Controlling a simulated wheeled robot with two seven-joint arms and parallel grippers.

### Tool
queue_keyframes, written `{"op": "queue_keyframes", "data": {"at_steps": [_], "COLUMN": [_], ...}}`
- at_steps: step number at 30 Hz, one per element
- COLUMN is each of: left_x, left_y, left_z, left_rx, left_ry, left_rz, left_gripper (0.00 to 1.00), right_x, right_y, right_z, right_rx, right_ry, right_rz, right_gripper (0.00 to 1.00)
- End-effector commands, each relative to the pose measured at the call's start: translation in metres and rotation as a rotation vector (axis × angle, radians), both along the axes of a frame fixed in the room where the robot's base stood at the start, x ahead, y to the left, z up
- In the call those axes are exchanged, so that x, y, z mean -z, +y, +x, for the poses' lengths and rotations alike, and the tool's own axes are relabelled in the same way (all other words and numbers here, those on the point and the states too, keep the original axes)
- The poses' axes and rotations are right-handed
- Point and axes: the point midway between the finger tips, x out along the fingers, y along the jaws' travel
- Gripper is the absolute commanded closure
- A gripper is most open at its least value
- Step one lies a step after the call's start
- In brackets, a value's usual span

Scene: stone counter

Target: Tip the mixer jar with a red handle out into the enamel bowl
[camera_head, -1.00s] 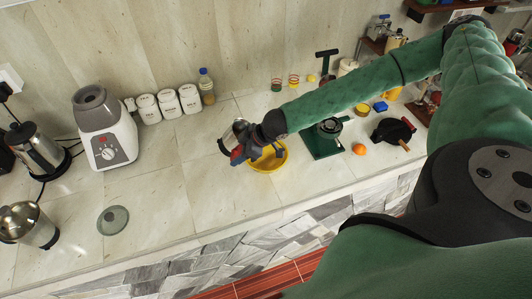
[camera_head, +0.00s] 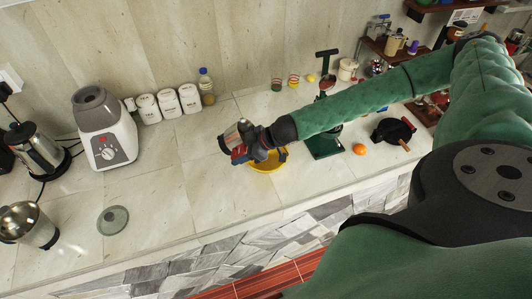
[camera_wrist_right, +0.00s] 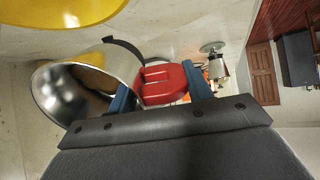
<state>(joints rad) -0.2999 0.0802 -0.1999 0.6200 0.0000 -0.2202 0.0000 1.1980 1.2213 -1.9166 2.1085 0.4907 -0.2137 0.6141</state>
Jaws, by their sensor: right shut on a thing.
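The metal mixer jar (camera_head: 232,138) is held up over the left side of the yellow enamel bowl (camera_head: 268,167). My right gripper (camera_head: 243,153) is shut on its red handle (camera_wrist_right: 163,85). In the right wrist view the shiny jar (camera_wrist_right: 72,92) lies left of the fingers, and part of the bowl (camera_wrist_right: 62,12) shows at the top left. The jar looks tilted; its contents cannot be made out. The gripper and forearm cover part of the bowl in the head view. My left gripper is not in view.
A white blender base (camera_head: 105,130), white canisters (camera_head: 168,103) and a bottle (camera_head: 206,85) stand at the back left. A metal pot (camera_head: 28,225) and glass lid (camera_head: 113,219) are at the left. An orange (camera_head: 359,149) and black pan (camera_head: 393,130) are right of the bowl.

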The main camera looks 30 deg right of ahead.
Motion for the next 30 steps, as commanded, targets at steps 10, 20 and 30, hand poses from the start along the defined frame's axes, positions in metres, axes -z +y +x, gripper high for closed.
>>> {"op": "queue_keyframes", "data": {"at_steps": [10, 20, 30], "left_x": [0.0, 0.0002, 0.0], "left_y": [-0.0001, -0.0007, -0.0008], "left_z": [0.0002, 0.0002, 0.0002], "left_rx": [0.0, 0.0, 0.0], "left_ry": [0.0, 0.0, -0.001], "left_rz": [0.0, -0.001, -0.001], "left_gripper": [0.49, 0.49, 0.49], "right_x": [0.0024, 0.0043, 0.0069], "right_y": [-0.0008, -0.0017, -0.0051], "right_z": [-0.0015, -0.002, -0.0036], "right_rx": [0.0, 0.001, 0.002], "right_ry": [-0.027, -0.054, -0.081], "right_rz": [0.038, 0.073, 0.108], "right_gripper": [0.94, 0.94, 0.94]}}
